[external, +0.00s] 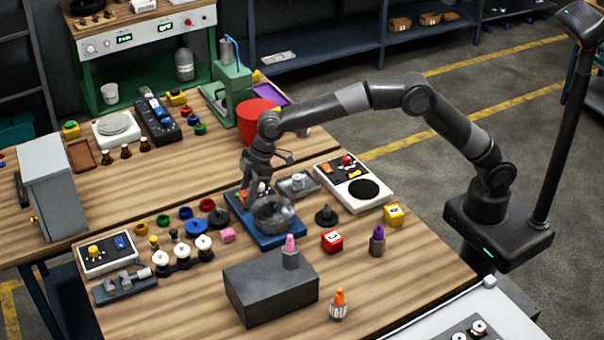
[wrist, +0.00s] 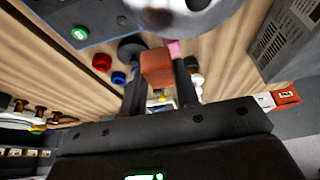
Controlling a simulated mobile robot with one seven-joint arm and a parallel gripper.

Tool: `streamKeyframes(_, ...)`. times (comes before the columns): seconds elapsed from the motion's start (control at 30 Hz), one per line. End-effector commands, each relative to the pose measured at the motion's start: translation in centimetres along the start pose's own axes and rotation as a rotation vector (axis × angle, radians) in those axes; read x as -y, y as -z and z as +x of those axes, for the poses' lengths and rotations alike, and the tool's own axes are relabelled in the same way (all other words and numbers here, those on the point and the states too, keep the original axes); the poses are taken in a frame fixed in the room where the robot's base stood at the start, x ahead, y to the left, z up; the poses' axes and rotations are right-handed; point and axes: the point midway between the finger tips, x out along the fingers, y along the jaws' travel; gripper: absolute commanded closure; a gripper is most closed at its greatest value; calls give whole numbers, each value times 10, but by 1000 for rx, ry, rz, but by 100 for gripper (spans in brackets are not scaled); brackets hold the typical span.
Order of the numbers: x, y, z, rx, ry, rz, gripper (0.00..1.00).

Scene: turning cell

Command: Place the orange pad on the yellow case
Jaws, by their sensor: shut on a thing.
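My gripper (external: 249,194) is low over the blue base of a grey machine on the front table. In the wrist view, its two dark fingers (wrist: 158,72) are shut on an orange-brown block, which I take as the orange pad (wrist: 157,66). The pad is not clear in the external view, where the gripper and the machine crowd that spot. A yellow cube with a dark mark (external: 394,215) stands at the table's right edge. Small yellow boxes with buttons stand at the back left (external: 70,130) and back centre (external: 177,98). I cannot tell which yellow thing is the case.
The blue-based machine (external: 272,228) is beside my gripper. A dark grey block (external: 270,292), a red cube (external: 332,241) and a white panel with a black disc (external: 353,182) stand around it. Coloured rings and white knobs lie to the left.

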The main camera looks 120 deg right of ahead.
Motion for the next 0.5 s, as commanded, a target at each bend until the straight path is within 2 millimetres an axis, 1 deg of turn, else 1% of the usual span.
streamKeyframes(0.17, -4, -6, -6, 1, 7, -15, 93)
streamKeyframes(0.27, -4, -18, -17, 0, 26, -60, 93)
streamKeyframes(0.37, -6, -37, -33, 0, 57, -137, 93)
streamKeyframes(0.5, -5, -74, -59, 0, 116, -276, 93)
